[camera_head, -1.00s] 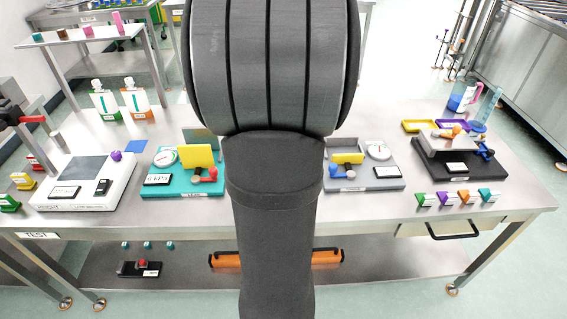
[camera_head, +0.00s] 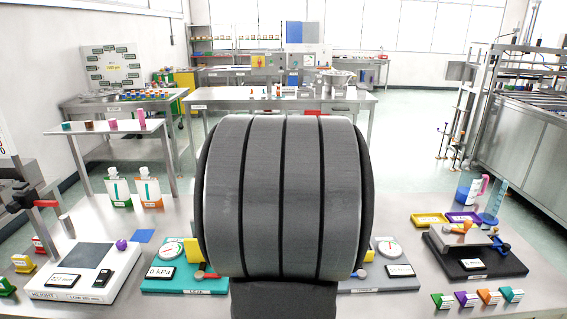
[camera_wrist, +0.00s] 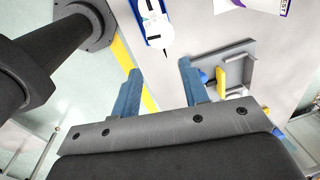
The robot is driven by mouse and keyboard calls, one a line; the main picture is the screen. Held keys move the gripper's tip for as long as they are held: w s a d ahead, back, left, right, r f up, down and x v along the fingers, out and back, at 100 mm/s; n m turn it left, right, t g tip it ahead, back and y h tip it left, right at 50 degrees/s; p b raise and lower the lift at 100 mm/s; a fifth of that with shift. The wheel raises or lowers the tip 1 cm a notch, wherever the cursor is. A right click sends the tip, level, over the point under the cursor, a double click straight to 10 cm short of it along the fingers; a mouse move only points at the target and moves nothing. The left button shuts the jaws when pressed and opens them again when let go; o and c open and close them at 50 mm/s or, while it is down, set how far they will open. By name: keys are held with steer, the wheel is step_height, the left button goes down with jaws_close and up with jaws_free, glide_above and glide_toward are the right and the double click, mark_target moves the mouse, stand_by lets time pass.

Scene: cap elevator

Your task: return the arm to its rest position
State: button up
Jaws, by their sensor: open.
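My gripper (camera_wrist: 160,90) shows in the wrist view with its two blue fingers spread apart and nothing between them. It hangs above the floor and the edge of the steel table. In the head view my own dark grey arm fills the middle and hides the centre of the table; the gripper itself does not show there.
On the table (camera_head: 400,215) stand a white height gauge (camera_head: 80,270) at left, a teal leak station (camera_head: 160,282), a grey station (camera_head: 392,275) and a black station (camera_head: 475,258) at right.

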steer(key=f, duration=0.6)
steer(key=w+f, duration=0.1)
steer(key=f, duration=0.3)
step_height(320, 180, up, 3)
steer(key=shift+f, duration=0.1)
steer(key=shift+r, duration=0.55)
